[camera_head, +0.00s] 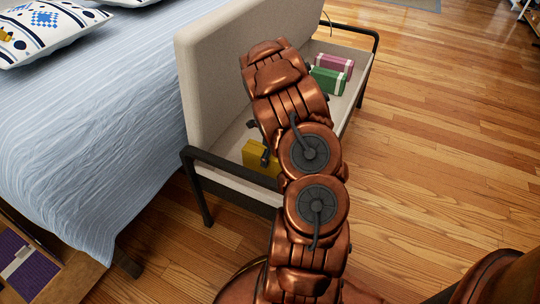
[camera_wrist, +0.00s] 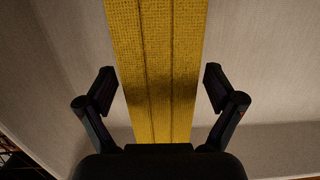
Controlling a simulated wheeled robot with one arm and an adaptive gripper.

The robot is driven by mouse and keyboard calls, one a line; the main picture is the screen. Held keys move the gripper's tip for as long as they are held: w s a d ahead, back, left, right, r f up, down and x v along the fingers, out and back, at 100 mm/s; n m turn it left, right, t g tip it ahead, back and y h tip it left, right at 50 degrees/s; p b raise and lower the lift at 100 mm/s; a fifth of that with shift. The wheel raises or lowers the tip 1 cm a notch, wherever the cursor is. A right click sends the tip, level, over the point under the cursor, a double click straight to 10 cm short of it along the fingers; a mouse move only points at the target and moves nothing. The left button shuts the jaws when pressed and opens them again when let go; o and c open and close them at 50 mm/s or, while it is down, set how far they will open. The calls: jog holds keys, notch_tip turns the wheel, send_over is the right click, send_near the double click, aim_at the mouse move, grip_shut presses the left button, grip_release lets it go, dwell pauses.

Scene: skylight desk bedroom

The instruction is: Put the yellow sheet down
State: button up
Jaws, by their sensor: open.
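The yellow sheet (camera_head: 257,154) is a folded, blocky bundle at the near end of the bench seat, partly hidden behind my arm. In the wrist view the yellow sheet (camera_wrist: 155,45) shows coarse weave and fold lines running lengthwise. My gripper (camera_wrist: 160,84) is open, with one finger on each side of the sheet. Gaps show between both fingers and the cloth, so it is not gripped. In the head view my arm covers most of the gripper.
The bench (camera_head: 214,75) has a pale upholstered back and dark metal armrests. A green bundle (camera_head: 327,81) and a pink bundle (camera_head: 334,66) lie farther along its seat. A bed (camera_head: 95,120) stands at left. A purple bundle (camera_head: 25,265) is at lower left. Wood floor (camera_head: 440,140) is clear at right.

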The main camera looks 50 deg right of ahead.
jog(key=shift+r, duration=0.1)
notch_tip(320, 180, up, 12)
jog(key=s+p, duration=0.1)
jog(key=p, duration=0.2)
jog(key=s+a+r+n+g, duration=0.1)
jog(key=s+a+r+n, duration=0.1)
jog(key=a+r+n, duration=0.7)
jog(key=s+a+r+n+g, duration=0.1)
jog(key=s+a+r+n, duration=0.15)
jog(key=a, duration=0.45)
jog(key=s+a+r+n, duration=0.1)
jog(key=s+a+n, duration=0.25)
jog(key=a, duration=0.45)
jog(key=s+a+r+n+g, duration=0.1)
jog(key=s+a+r+n, duration=0.1)
jog(key=s+a+n, duration=0.4)
jog(key=s+a+r+n+g, duration=0.2)
jog(key=s+a+n, duration=0.4)
jog(key=s+n, duration=0.6)
jog(key=shift+s+a+r, duration=0.3)
jog(key=shift+a, duration=0.1)
